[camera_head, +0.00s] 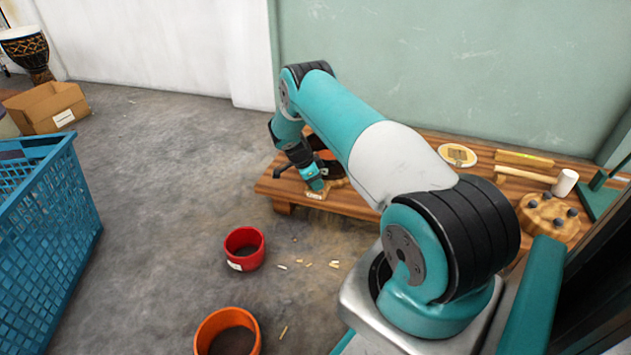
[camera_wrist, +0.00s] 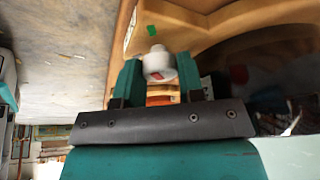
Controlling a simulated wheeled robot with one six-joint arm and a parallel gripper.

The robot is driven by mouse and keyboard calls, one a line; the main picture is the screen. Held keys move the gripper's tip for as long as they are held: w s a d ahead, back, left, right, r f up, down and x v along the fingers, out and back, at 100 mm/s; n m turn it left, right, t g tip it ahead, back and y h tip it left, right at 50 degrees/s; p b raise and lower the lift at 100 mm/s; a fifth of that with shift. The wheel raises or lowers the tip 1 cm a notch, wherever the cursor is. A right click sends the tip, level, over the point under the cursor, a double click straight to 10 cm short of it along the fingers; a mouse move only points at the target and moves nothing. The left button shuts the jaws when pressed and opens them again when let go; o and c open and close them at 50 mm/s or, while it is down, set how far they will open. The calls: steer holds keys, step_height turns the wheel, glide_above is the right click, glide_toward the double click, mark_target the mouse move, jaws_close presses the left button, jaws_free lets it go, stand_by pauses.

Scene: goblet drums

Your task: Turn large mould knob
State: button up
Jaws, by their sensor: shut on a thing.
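A pale, rounded knob (camera_wrist: 157,64) with a small red mark sits between the two teal fingers of my gripper (camera_wrist: 158,74) in the wrist view. The fingers are shut on it from both sides. Behind it is a tan, curved mould (camera_wrist: 205,25) with a green mark above the knob. In the head view my gripper (camera_head: 315,184) is at the left end of the low wooden table, and my arm hides most of the mould there. The knob cannot be made out in the head view.
The wooden table (camera_head: 345,203) also holds a round pale disc (camera_head: 457,155), a mallet (camera_head: 564,182) and a wooden block with dark knobs (camera_head: 548,216). A red pot (camera_head: 244,248), an orange pot (camera_head: 228,333) and a blue crate (camera_head: 45,230) stand on the floor.

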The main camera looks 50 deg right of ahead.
steer(key=o, duration=0.9)
steer(key=p+v, duration=0.7)
steer(key=v, duration=1)
steer(key=shift+s+r+p, duration=0.1)
steer(key=shift+r+p, duration=0.15)
steer(key=shift+p, duration=0.1)
